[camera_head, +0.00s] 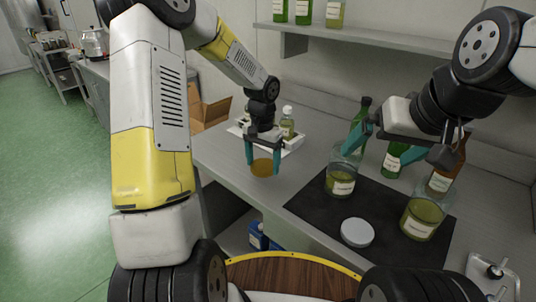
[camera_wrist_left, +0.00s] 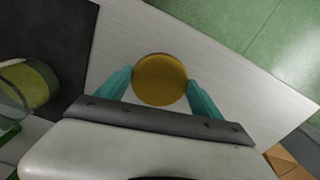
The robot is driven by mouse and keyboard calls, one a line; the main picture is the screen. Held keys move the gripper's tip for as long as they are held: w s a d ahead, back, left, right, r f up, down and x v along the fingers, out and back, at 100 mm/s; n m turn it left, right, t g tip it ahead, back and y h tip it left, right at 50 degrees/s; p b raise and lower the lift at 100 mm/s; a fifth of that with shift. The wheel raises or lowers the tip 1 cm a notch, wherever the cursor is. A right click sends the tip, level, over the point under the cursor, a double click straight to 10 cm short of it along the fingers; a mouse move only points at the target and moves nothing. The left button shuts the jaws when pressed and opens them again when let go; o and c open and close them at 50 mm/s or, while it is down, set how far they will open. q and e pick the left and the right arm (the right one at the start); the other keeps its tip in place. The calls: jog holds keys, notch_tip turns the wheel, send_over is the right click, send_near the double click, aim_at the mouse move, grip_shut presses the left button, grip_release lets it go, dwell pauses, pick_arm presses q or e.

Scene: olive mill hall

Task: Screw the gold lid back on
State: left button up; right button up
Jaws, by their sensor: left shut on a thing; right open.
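The gold lid (camera_head: 262,167) is a round disc between the teal fingers of my left gripper (camera_head: 263,155), which is shut on it above the bench's front edge. The left wrist view shows the lid (camera_wrist_left: 160,79) face-on between the fingertips.
A pale grey lid (camera_head: 357,232) lies on the mat's front part. Green bottles (camera_head: 391,160) and a brown bottle (camera_head: 447,165) stand behind. A white tray (camera_head: 293,143) with small bottles is behind my left gripper. Bare bench (camera_head: 225,158) lies left of the mat.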

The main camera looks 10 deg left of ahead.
pick_arm(q)
jog(key=s+d, duration=0.1)
jog(key=s, duration=0.3)
jog(key=s+d+r, duration=0.1)
jog(key=s+d, duration=0.1)
jog(key=s, duration=0.3)
jog(key=s+d, duration=0.2)
jog(key=s, duration=0.2)
jog(key=shift+s+r, duration=0.15)
jog(key=shift+s, duration=0.05)
